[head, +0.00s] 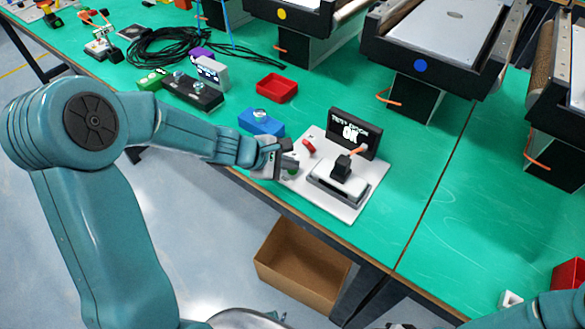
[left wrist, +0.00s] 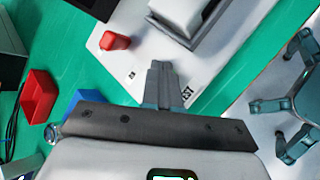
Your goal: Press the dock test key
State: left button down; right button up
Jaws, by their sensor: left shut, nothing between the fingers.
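The test dock is a white plate (head: 369,191) near the table's front edge. Its black display (head: 353,133) reads "OK" in white. A grey-white device with a black block (head: 341,167) and an orange cable sits on it. A red part (head: 308,146) lies on the plate's left side; it also shows in the left wrist view (left wrist: 115,41). A green key (head: 292,173) shows partly under my left gripper (head: 290,160). That gripper is shut and empty, its tips (left wrist: 160,68) over the plate beside the printed "TEST"; they hide the key there. Contact cannot be told. My right gripper is out of view.
A blue block (head: 261,122) and a red bin (head: 277,88) lie behind my left gripper. Black cables (head: 180,47) and conveyors (head: 440,45) are farther back. An open cardboard box (head: 300,270) stands below the table edge. The table right of the dock is clear.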

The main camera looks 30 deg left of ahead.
aim_at(289, 172)
pick_arm(q)
jog(key=shift+r+p, duration=0.6)
jog(key=shift+r, duration=0.2)
notch_tip(289, 172, up, 5)
jog(key=p, duration=0.4)
jog(key=shift+p, duration=0.3)
dwell(0.6)
